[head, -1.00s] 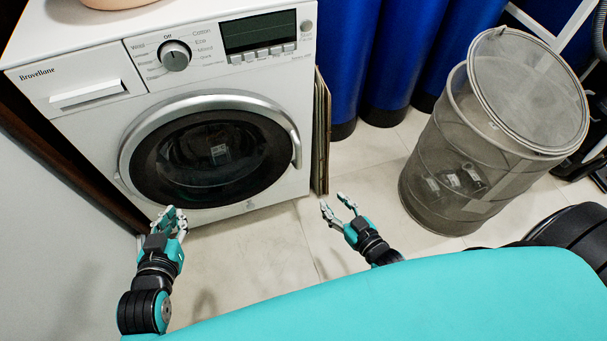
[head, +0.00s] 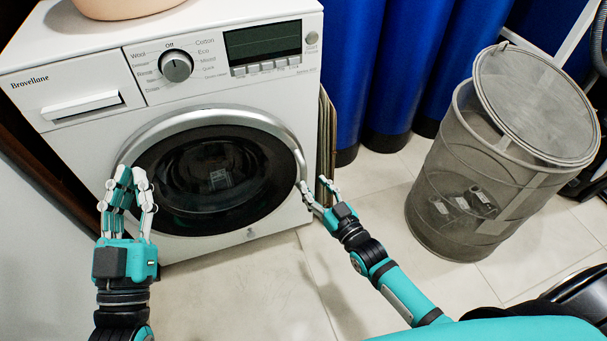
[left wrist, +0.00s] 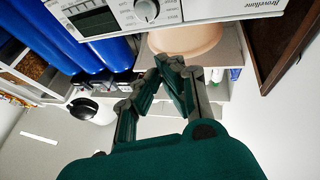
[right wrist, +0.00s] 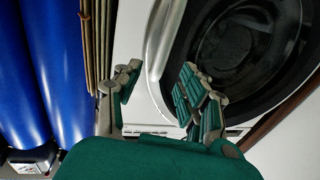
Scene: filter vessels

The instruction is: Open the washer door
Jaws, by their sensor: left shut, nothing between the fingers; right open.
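The white washer (head: 75,90) stands at the left in the head view. Its round door (head: 215,175) has dark glass and a silver ring, and looks shut. The silver handle (head: 299,160) is on the ring's right side. My right gripper (head: 316,186) is open at the handle's lower end. In the right wrist view the handle (right wrist: 158,60) reaches down between the spread fingers (right wrist: 160,80); I cannot tell whether they touch it. My left gripper (head: 133,176) is shut and empty in front of the door's left edge; its fingers meet in the left wrist view (left wrist: 170,65).
Flat panels (head: 326,145) lean beside the washer's right side, close to my right gripper. Tall blue vessels (head: 345,70) stand behind. A grey mesh bin (head: 455,180) with a tilted lid (head: 535,105) stands at the right. The tiled floor (head: 240,285) before the washer is clear.

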